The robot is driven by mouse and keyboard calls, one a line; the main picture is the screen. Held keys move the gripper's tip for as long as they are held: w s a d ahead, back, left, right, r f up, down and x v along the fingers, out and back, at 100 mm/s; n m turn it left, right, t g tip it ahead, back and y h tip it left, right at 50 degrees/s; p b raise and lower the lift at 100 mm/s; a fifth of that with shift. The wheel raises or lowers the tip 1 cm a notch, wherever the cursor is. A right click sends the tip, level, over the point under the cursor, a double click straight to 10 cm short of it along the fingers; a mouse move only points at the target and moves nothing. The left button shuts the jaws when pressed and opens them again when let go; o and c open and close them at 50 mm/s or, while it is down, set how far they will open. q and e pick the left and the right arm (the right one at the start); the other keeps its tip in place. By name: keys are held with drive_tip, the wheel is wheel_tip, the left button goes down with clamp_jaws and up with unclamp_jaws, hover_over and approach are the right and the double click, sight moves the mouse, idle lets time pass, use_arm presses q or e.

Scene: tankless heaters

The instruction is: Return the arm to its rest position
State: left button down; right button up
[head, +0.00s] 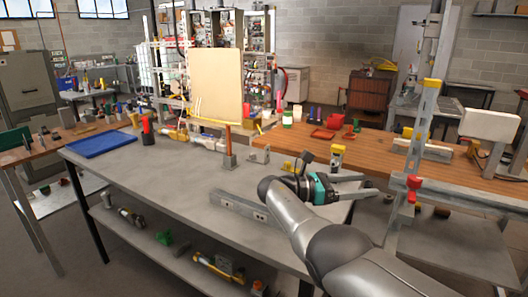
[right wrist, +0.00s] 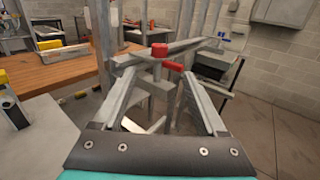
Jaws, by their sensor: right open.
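My right arm (head: 345,255) comes in from the bottom right of the head view and reaches over the right end of the grey workbench. My right gripper (head: 370,185) points to the right, with its two fingers apart and nothing visible between them. In the right wrist view my right gripper (right wrist: 160,74) is open, its fingers spread on both sides of the picture. Beyond the fingers is a metal stand with red clamp knobs (right wrist: 160,50); I cannot tell whether they touch it. My left gripper is not in view.
The metal stand (head: 418,150) rises just right of my gripper. A wooden table (head: 380,150) lies behind. The workbench's left front is clear.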

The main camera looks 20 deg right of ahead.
drive_tip(key=s+a+f+m+t+y, duration=0.1)
drive_tip(key=s+a+f+m+y, duration=0.2)
drive_tip(key=f, duration=0.6)
drive_tip(key=s+a+f+m+t+y, duration=0.25)
drive_tip(key=s+f, duration=0.25)
drive_tip(key=f, duration=0.3)
drive_tip(key=s+a+f+m+t+y, duration=0.15)
drive_tip(key=s+a+f+y, duration=0.3)
drive_tip(key=f, duration=0.45)
drive_tip(key=s+a+r+m+t+y, duration=0.1)
drive_tip(key=s+a+r+m+y, duration=0.2)
drive_tip(key=s+a, duration=0.5)
drive_tip(key=s+a+r+m+t+y, duration=0.1)
drive_tip(key=s+a+m+y, duration=0.35)
drive_tip(key=s, duration=0.55)
wheel_tip(320, 180, down, 23)
drive_tip(key=s+g, duration=0.1)
drive_tip(key=s, duration=0.1)
drive_tip(key=s+d+f+n+g, duration=0.1)
drive_tip(key=s+d+f, duration=0.1)
drive_tip(key=s+f, duration=1.1)
drive_tip(key=shift+s+f+g, duration=0.15)
drive_tip(key=shift+s+g, duration=0.15)
drive_tip(key=shift+s, duration=0.75)
